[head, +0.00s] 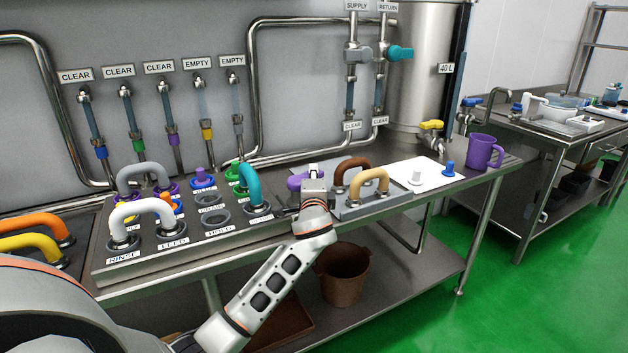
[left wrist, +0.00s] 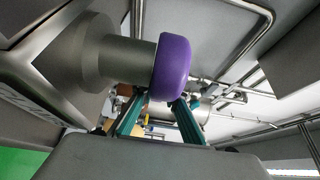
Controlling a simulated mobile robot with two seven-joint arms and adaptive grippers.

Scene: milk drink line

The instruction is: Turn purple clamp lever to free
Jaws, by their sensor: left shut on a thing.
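The purple clamp lever (head: 296,182) shows in the head view just left of my left gripper (head: 310,193), on the grey fixture at the middle of the bench. In the left wrist view the lever's thick, rounded purple end (left wrist: 175,68) sits on a grey shaft. My left gripper's teal fingers (left wrist: 158,118) reach up to the purple end, one on each side, and are shut on it. The contact itself is partly hidden. In the head view the gripper body covers part of the lever. My right gripper is in neither view.
Brown and tan hoses (head: 370,180) stand right of the lever on the fixture. A panel with hose ports (head: 110,270) lies to the left. A white mat (head: 402,178) with small plugs and a purple mug (head: 484,151) are further right. A brown bucket (head: 343,275) is below.

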